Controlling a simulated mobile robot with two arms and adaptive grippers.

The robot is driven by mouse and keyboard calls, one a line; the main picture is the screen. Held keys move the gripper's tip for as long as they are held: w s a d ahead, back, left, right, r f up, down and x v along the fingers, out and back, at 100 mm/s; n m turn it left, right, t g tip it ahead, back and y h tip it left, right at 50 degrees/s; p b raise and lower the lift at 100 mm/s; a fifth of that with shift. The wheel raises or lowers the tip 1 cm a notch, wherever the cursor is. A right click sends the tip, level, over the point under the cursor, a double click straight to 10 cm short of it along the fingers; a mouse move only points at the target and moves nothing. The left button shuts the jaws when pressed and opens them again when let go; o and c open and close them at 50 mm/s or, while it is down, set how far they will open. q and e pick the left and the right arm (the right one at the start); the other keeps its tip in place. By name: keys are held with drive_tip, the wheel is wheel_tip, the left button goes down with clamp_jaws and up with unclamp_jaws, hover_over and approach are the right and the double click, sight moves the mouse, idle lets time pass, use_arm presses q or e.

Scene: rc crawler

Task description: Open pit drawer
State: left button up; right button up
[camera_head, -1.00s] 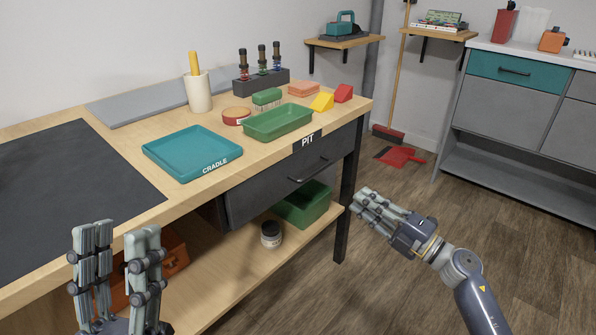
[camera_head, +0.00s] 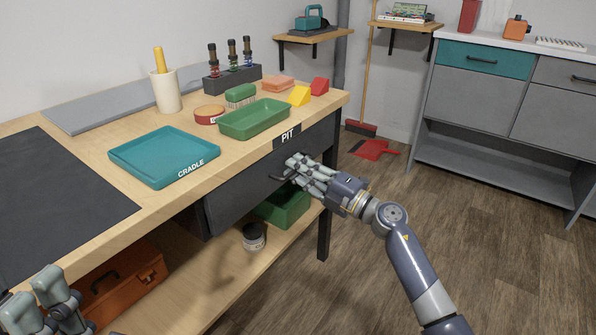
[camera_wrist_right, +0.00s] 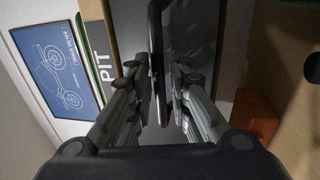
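The dark grey pit drawer (camera_head: 235,196) sits under the bench top, below the PIT label (camera_head: 287,136), and looks closed. My right gripper (camera_head: 291,168) is at the drawer's front, partly hiding its dark bar handle (camera_head: 279,178). In the right wrist view the handle (camera_wrist_right: 157,60) runs between the two finger sets of this gripper (camera_wrist_right: 160,90), with gaps visible on both sides. The fingers are open around it. My left gripper (camera_head: 40,295) is at the lower left corner, partly cut off, with its fingers apart and empty.
The bench top (camera_head: 95,140) holds a teal cradle tray (camera_head: 150,160), a green tray (camera_head: 255,119) and small parts. Below the drawer, the shelf holds a green bin (camera_head: 287,208), a dark jar (camera_head: 254,237) and an orange toolbox (camera_head: 125,285). The floor (camera_head: 345,270) in front is clear.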

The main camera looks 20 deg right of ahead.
drive_tip(key=shift+w+a+r, duration=0.1)
drive_tip(key=shift+w+a, duration=0.1)
clamp_jaws()
